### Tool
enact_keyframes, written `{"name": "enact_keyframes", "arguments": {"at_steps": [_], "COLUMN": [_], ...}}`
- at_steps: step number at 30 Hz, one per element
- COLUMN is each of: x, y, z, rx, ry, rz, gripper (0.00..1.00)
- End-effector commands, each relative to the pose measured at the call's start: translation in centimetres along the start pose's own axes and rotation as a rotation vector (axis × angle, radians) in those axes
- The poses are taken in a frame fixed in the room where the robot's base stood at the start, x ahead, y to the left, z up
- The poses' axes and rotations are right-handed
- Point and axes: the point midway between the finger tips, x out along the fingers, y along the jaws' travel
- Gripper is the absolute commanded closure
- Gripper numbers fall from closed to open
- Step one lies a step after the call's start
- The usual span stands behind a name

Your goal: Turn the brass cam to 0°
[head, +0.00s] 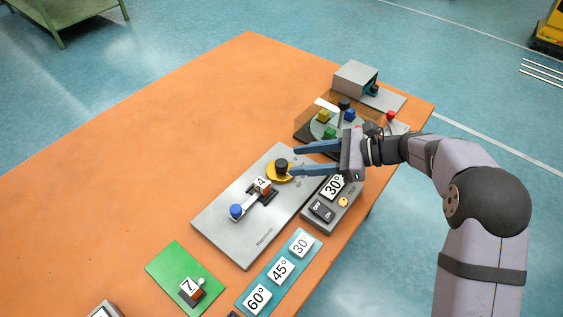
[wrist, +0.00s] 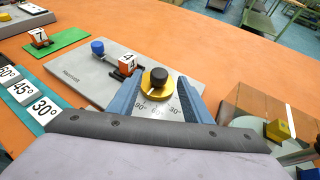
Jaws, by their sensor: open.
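The brass cam (head: 271,175) is a yellow disc with a black knob (head: 281,165) on a grey plate (head: 250,215). In the wrist view the cam (wrist: 146,88) carries a white pointer line toward the front, above printed 90°, 60° and 30° marks; its exact angle is hard to read. A slider with a blue knob (head: 236,211) and a block marked 4 (head: 262,186) lie left of the cam. My gripper (head: 292,160) is open and empty, its two blue fingers apart, low near the cam. In the wrist view the fingers (wrist: 158,84) frame the cam; contact is unclear.
A grey box (head: 334,205) with a 30° sign and OFF/ON switch stands right of the plate. A turntable (head: 325,127) with coloured blocks sits behind an orange clear panel. A green mat (head: 172,268) and a strip of angle cards (head: 280,271) lie in front. The orange table's left is clear.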

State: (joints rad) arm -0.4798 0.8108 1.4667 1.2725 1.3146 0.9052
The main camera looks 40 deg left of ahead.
Motion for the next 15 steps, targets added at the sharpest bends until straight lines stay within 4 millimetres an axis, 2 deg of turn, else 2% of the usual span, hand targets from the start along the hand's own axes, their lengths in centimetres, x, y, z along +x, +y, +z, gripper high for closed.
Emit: {"name": "enact_keyframes", "arguments": {"at_steps": [9,15], "x": [4.1,5.8], "y": [0.1,0.1], "z": [0.0,-0.1], "rx": [0.000,-0.001], "ry": [0.002,0.002], "rz": [0.004,0.002], "gripper": [0.55,0.55]}}
